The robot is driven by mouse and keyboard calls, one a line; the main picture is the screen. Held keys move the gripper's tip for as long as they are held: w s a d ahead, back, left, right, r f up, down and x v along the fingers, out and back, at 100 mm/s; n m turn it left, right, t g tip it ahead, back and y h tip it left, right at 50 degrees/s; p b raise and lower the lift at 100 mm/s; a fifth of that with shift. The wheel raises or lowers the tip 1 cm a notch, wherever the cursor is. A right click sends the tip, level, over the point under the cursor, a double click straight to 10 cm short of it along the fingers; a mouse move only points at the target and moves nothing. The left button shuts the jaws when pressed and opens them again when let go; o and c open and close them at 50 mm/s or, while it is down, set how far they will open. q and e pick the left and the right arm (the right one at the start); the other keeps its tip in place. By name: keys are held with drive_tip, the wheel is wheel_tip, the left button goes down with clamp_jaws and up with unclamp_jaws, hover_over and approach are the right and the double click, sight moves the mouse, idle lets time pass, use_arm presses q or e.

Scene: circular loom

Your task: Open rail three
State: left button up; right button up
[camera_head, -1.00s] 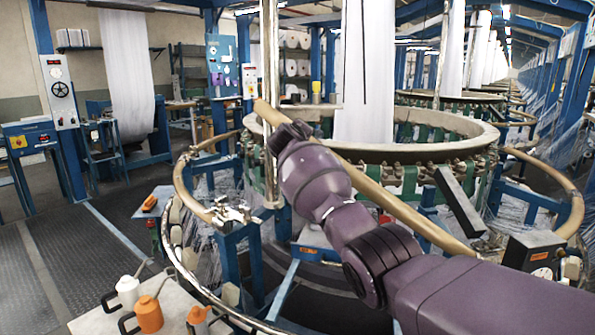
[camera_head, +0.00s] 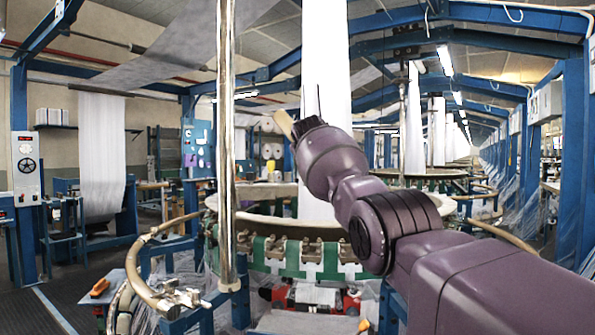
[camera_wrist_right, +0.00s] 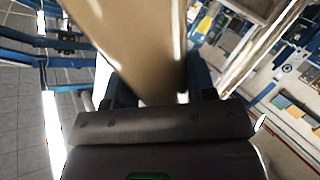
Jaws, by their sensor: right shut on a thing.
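A tan rail shows in the right wrist view (camera_wrist_right: 140,40), running away between the fingers of my right gripper (camera_wrist_right: 155,95). My right gripper is shut on it. In the head view the end of this held rail (camera_head: 284,125) sticks out past my right gripper (camera_head: 303,124), above the loom ring and in front of the hanging white cloth. My right arm hides the rest of that rail. Another tan curved rail (camera_head: 150,250) stays low at the left, ending at a metal clamp joint (camera_head: 180,298). My left gripper is not in view.
The loom ring (camera_head: 270,222) with green bands stands behind and below my right arm. A shiny upright pole (camera_head: 227,150) stands left of the gripper. White cloth (camera_head: 325,80) hangs behind it. An orange-handled tool (camera_head: 99,287) lies at lower left. Floor is open at far left.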

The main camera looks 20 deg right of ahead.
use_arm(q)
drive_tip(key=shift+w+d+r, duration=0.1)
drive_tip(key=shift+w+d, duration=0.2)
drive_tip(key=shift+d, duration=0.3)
use_arm(e)
drive_tip(key=shift+m, duration=0.4)
drive_tip(key=shift+s+d+r, duration=0.1)
drive_tip(key=shift+d+r, duration=0.3)
drive_tip(key=shift+d, duration=0.3)
drive_tip(key=shift+s+d+r, duration=0.1)
drive_tip(key=shift+d+r, duration=0.25)
drive_tip(key=shift+d, duration=0.3)
drive_tip(key=shift+s+d+r, duration=0.1)
drive_tip(key=shift+d+r, duration=0.3)
drive_tip(key=shift+d, duration=0.3)
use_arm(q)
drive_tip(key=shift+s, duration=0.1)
use_arm(e)
drive_tip(key=o, duration=1.3)
drive_tip(key=shift+c, duration=0.2)
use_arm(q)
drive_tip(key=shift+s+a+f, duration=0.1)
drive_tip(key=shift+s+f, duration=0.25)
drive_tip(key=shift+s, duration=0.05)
use_arm(e)
drive_tip(key=shift+y, duration=0.3)
